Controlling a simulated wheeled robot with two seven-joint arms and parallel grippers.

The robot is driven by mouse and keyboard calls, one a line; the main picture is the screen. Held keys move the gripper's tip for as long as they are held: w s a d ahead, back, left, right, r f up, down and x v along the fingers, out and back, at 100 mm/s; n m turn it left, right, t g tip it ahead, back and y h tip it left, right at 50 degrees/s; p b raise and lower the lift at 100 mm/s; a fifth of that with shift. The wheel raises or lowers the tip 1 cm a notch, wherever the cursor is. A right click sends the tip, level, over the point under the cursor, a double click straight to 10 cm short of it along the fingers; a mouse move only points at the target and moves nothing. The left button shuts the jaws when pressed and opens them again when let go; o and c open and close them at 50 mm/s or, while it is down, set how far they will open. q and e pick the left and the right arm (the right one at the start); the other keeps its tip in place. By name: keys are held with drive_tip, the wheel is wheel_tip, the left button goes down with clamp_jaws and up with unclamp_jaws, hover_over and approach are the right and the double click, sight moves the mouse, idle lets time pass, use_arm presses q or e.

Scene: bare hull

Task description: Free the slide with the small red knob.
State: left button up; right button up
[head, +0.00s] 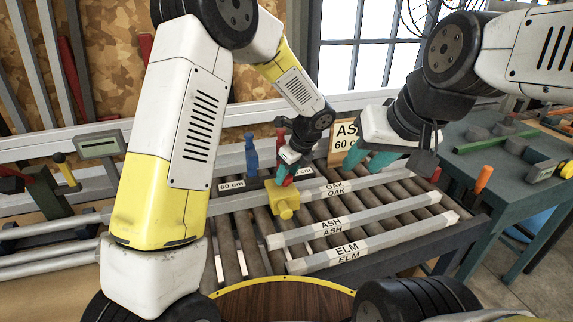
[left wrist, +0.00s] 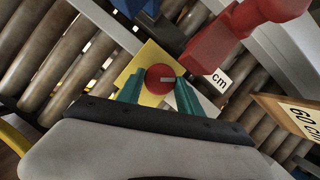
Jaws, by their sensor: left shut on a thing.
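A yellow slide block (head: 284,198) sits on the rail at the back of the roller table, with a yellow round screw on its front. In the left wrist view a small round red knob (left wrist: 160,79) shows on top of the yellow block (left wrist: 136,66). My left gripper (head: 284,172) reaches down over the block; in the left wrist view its teal fingers (left wrist: 159,92) are shut on the red knob, one at each side. My right gripper (head: 367,160) hangs empty to the right, above the rollers, its teal fingers apart.
A blue post (head: 251,153) and a red post (left wrist: 235,35) stand close by the block, near "60 cm" labels. Labelled bars OAK, ASH (head: 332,224) and ELM (head: 347,250) lie across the rollers. An ASH 60 sign (head: 343,141) stands behind. A teal bench is at right.

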use_arm(q)
drive_tip(key=n, duration=0.2)
drive_tip(key=shift+w+d+n+g+y, duration=0.1)
drive_tip(key=shift+n+g+y, duration=0.2)
drive_tip(key=shift+n+y, duration=0.1)
drive_tip(key=o, duration=1.4)
drive_tip(key=v, duration=0.7)
drive_tip(key=shift+r, duration=0.4)
